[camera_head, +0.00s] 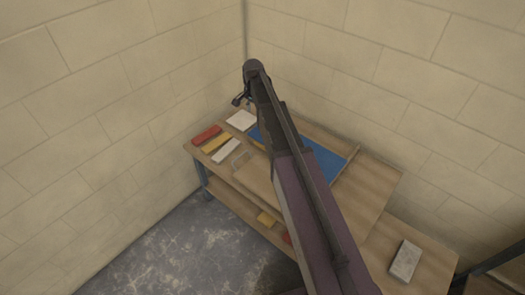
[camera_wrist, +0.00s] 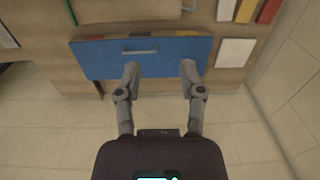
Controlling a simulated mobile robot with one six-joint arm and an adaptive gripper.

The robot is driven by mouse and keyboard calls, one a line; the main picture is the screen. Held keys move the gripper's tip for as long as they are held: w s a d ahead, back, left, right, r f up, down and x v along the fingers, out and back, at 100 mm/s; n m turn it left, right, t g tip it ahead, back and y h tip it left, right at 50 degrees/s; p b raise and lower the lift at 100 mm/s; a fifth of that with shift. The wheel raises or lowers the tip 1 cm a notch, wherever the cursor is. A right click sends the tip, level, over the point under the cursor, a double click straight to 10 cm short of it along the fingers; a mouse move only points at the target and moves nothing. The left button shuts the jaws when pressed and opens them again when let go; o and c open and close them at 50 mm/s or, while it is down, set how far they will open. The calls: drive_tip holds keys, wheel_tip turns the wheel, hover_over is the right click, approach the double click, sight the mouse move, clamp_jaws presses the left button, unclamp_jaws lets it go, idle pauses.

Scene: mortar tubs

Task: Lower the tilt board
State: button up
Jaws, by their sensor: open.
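A blue board (camera_wrist: 105,62) with a grey bar handle (camera_wrist: 139,51) fills the upper middle of the wrist view; it looks like the tilt board. In the head view the blue board (camera_head: 325,162) lies at the back of the wooden bench, partly hidden by my arm. I cannot tell its exact tilt. My gripper (camera_wrist: 160,69) is open and empty. In the head view my gripper is mostly hidden beyond the arm.
Red (camera_head: 206,135), yellow (camera_head: 217,143) and white (camera_head: 226,151) blocks lie on the bench's left side, with a white plate (camera_head: 241,120) behind. A grey block (camera_head: 405,260) lies at the lower right. Block walls (camera_head: 430,60) close in behind the bench.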

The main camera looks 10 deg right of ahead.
drive_tip(key=s+f+n+b, duration=0.3)
drive_tip(key=s, duration=0.5)
drive_tip(key=s+f+n+b, duration=0.3)
drive_tip(key=s+f+b, duration=0.1)
drive_tip(key=s, duration=0.4)
drive_tip(key=shift+s+a+f, duration=0.15)
drive_tip(key=shift+s+a, duration=0.05)
drive_tip(key=shift+s, duration=0.1)
drive_tip(key=s+n, duration=0.4)
drive_tip(key=s, duration=0.7)
drive_tip(key=shift+s, duration=0.3)
